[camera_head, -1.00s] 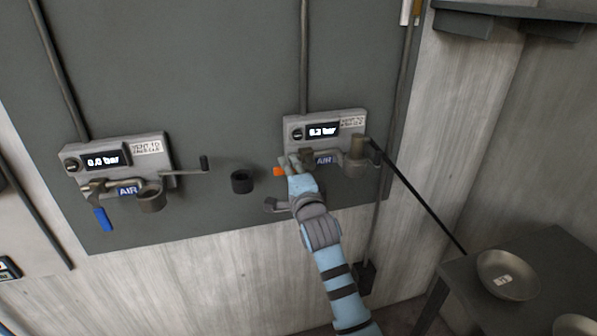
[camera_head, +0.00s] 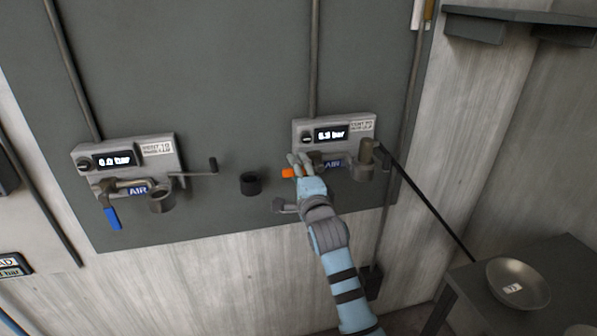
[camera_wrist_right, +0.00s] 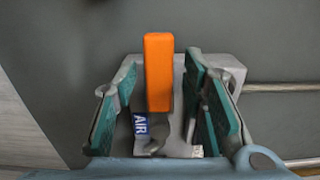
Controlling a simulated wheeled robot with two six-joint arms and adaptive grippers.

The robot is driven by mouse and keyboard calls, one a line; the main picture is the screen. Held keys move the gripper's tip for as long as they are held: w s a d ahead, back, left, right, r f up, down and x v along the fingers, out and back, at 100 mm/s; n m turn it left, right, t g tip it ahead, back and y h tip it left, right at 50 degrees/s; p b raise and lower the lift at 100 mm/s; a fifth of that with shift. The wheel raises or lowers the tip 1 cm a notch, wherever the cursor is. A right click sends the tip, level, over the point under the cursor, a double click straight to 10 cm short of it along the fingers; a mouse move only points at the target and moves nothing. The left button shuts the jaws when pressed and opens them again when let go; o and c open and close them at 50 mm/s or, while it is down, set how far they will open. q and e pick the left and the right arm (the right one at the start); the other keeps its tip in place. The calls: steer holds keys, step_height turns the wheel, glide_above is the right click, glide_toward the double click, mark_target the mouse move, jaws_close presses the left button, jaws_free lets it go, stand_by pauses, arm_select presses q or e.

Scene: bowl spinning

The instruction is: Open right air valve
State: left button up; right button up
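The right air valve unit (camera_head: 362,126) is on the dark wall panel, with a lit pressure display (camera_head: 330,134) and a blue AIR label (camera_head: 333,165). Its orange handle (camera_head: 289,173) points left, sideways. My right gripper (camera_head: 298,163) is at this handle. In the right wrist view, the orange handle (camera_wrist_right: 158,75) stands between the green-padded fingers of the gripper (camera_wrist_right: 165,95). The fingers are apart, with visible gaps on both sides of the handle. The hand hides part of the valve. My left gripper is not in view.
A similar left valve unit (camera_head: 160,149) has a blue handle (camera_head: 112,217) hanging down and a display that seems to read 0.0 bar. A black socket (camera_head: 250,184) sits between the units. A table (camera_head: 560,262) with a bowl (camera_head: 518,283) stands at lower right.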

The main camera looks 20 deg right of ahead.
steer(key=s+a, duration=0.1)
steer(key=s, duration=1.1)
